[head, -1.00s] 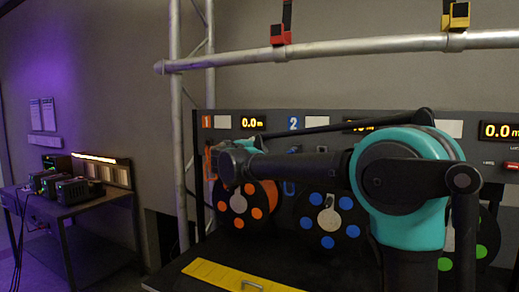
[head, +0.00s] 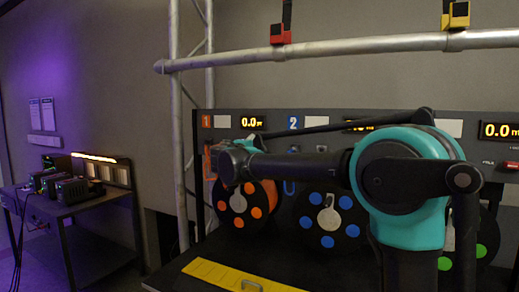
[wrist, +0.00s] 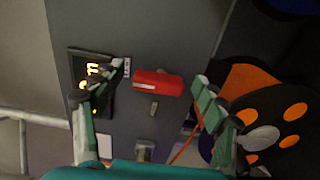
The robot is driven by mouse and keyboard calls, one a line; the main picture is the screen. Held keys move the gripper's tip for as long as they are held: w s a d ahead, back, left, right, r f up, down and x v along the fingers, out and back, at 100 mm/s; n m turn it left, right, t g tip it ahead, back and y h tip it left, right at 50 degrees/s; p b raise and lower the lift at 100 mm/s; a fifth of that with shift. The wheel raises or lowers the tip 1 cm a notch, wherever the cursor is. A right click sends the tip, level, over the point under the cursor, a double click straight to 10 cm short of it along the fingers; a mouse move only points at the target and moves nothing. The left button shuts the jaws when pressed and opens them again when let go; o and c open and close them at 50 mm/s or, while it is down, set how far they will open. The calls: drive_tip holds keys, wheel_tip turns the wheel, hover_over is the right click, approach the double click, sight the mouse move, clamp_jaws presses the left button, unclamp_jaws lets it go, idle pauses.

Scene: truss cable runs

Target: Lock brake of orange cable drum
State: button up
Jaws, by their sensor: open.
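The orange cable drum (head: 243,204) has a black flange with orange dots and stands at the left of the drum row. In the wrist view the drum (wrist: 266,118) is at the right. A red brake handle (wrist: 157,83) sits on the grey panel, with a small white label at its left end. My gripper (wrist: 160,78) is open, its fingers on either side of the red handle; I cannot tell whether they touch it. In the head view my arm hides the handle and the fingertips.
A blue-dotted drum (head: 330,221) stands right of the orange one, and a green-dotted drum (head: 482,251) is partly behind my arm. A lit display (wrist: 92,85) is left of the handle. A yellow plate (head: 235,276) lies in front; a metal truss (head: 340,47) crosses above.

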drive_tip(key=v, duration=1.2)
